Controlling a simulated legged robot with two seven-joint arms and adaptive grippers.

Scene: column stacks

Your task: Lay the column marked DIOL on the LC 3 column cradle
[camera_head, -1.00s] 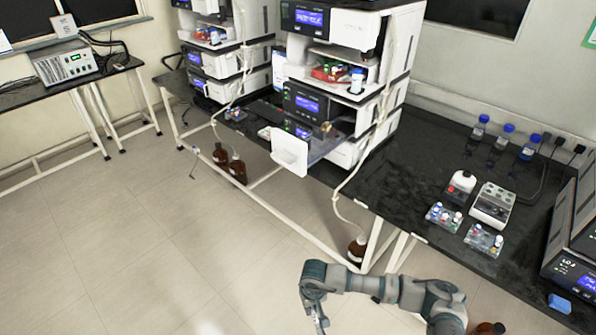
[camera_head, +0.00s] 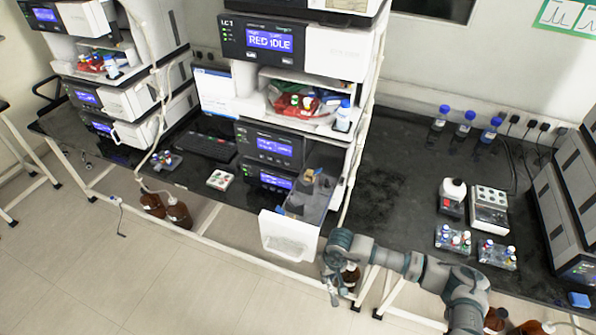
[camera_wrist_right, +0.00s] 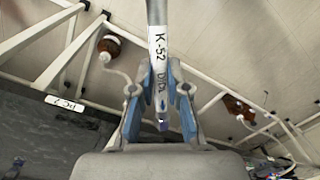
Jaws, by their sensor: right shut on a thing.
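In the right wrist view a slim grey column (camera_wrist_right: 157,18) with a white label reading K-52 and what looks like DIOL stands between the two blue-grey fingers of my right gripper (camera_wrist_right: 161,78), which is shut on it. In the head view my right gripper (camera_head: 334,292) hangs low in front of the bench, just right of a pulled-out white-fronted drawer (camera_head: 289,236); the column is hard to make out there. The LC 3 column cradle cannot be identified. My left gripper is out of view.
An instrument stack marked LC 1 (camera_head: 268,38) stands mid-bench; its drawer juts past the front edge. Another stack (camera_head: 98,95) stands left, a further one (camera_head: 575,205) at the right edge. Vial racks (camera_head: 497,254) and blue-capped bottles (camera_head: 465,125) occupy the right bench. Brown bottles (camera_head: 179,214) stand below.

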